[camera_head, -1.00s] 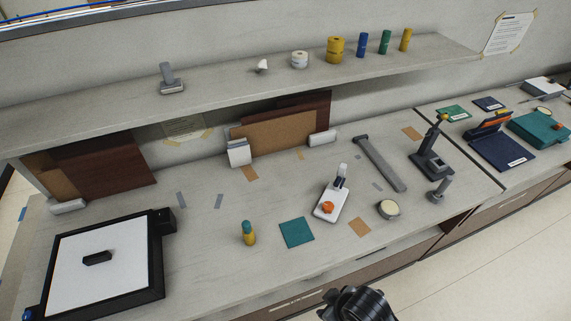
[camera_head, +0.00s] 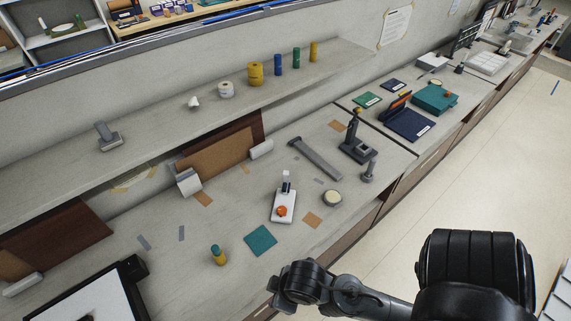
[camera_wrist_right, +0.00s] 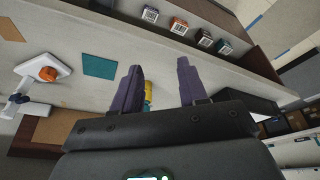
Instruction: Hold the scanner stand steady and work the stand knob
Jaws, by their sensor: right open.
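A white scanner stand (camera_head: 284,197) with an orange knob (camera_head: 282,211) and a short upright post stands on the counter in the head view. In the right wrist view the stand (camera_wrist_right: 33,72) and its orange knob (camera_wrist_right: 47,74) are at the left, apart from the gripper. My right gripper (camera_wrist_right: 158,85) is open, with two dark purple fingers spread and nothing held. A yellow and teal bottle (camera_wrist_right: 148,97) shows beyond the gap, partly hidden by one finger. In the head view my right arm comes in from the lower right; its fingers cannot be made out. My left gripper is not in view.
A teal square (camera_head: 261,240) and the bottle (camera_head: 218,256) lie left of the stand. A round tin (camera_head: 331,198) and a dark stand (camera_head: 357,150) are to its right. A grey bar (camera_head: 314,158) lies behind. A shelf (camera_head: 150,130) runs above the counter.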

